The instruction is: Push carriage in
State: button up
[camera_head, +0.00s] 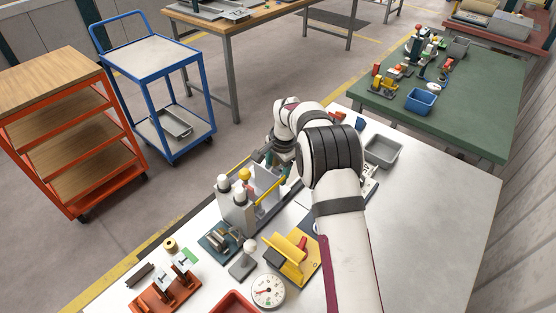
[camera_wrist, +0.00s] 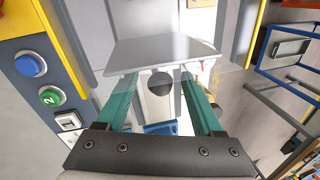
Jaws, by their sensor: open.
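In the wrist view my gripper (camera_wrist: 160,85) has its two green fingers spread apart. A pale slide with a dark round knob, which looks like the carriage (camera_wrist: 160,106), lies between and beyond the fingers. I cannot tell whether a finger touches it. A flat grey plate (camera_wrist: 160,50) lies just beyond the fingertips, across the pale slide. In the head view the grey machine (camera_head: 237,208) with a yellow bar stands left of my arm. My gripper there is mostly hidden behind my wrist, at the machine's far side.
A panel with a blue button (camera_wrist: 30,64) and a green button (camera_wrist: 51,96) is at left in the wrist view. A dial gauge (camera_head: 268,291), a yellow fixture (camera_head: 289,257) and a red-orange stand (camera_head: 165,290) crowd the near bench. The white bench top (camera_head: 430,230) is clear at right.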

notch_tip(320, 180, up, 15)
jog(key=s+d, duration=0.1)
jog(key=s, duration=0.1)
jog(key=shift+s+d+f, duration=0.2)
jog(key=shift+d, duration=0.1)
